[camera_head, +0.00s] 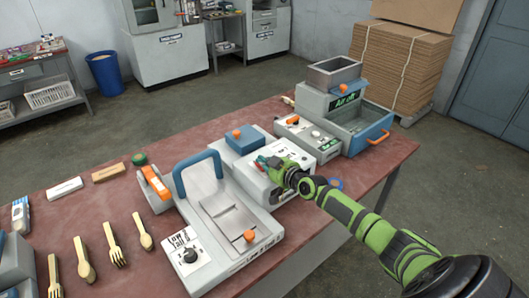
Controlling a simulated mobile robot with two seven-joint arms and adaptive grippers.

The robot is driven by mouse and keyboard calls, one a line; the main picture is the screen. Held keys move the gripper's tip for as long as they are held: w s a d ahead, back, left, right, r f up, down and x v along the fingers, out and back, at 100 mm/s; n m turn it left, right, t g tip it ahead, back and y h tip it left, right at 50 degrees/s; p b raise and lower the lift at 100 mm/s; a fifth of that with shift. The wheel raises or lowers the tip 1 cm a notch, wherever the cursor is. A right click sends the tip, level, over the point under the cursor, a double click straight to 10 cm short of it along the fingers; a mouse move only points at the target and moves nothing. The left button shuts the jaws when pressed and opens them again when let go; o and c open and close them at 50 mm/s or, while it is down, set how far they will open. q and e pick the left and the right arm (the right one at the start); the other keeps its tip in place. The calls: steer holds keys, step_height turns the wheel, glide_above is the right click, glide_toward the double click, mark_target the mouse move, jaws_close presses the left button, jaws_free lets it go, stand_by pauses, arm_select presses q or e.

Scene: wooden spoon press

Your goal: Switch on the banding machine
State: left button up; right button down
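My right gripper (272,168) reaches in from the right, over the front panel of a white machine (303,153) with a blue block and an orange knob on top. I cannot read a label naming the banding machine, so I cannot tell for sure which machine it is. The gripper's fingertips are small and overlap the panel, so contact and whether they are open or shut are unclear. The gripper hides part of that panel and any switch behind it. My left gripper is not in view.
A press with a blue handle (197,164) stands left of the white machine. A machine with an orange-handled drawer (366,125) stands to its right. Wooden forks and spoons (113,244) lie at the front left of the red table (125,200). Stacked cardboard (400,68) stands behind.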

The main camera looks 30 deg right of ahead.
steer(key=shift+w+r+g+p, duration=0.1)
steer(key=shift+r+g+p, duration=0.2)
steer(key=shift+g+p, duration=0.35)
steer(key=shift+w+f+b, duration=0.1)
steer(key=shift+f+b, duration=0.3)
steer(key=shift+b, duration=0.05)
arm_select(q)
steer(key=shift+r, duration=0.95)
arm_select(e)
steer(key=shift+r, duration=0.1)
steer(key=shift+w, duration=0.1)
steer(key=shift+w+a+r+b, duration=0.1)
steer(key=shift+w+r+b, duration=0.2)
steer(key=shift+w, duration=0.4)
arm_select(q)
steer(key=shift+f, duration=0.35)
arm_select(e)
steer(key=shift+r, duration=0.1)
